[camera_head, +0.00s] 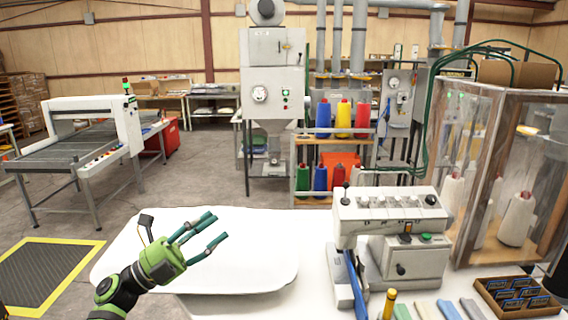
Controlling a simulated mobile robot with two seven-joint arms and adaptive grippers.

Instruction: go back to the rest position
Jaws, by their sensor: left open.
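My left gripper (212,230) is in the lower left, with its green body and dark teal fingers spread apart. It is open with nothing between the fingers. It appears in front of and over a large white, rounded, pillow-like thing (255,262) on the white worktop; I cannot tell the exact gap between them. The arm hides the lower left part of the white thing. My right gripper is not in view.
A grey-white machine (392,215) with a blue part stands right of the white thing. A clear-sided cabinet (500,170) with thread cones is at the right. A box of blue packets (518,297) and coloured strips lie at the front right. Open floor (170,190) lies left.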

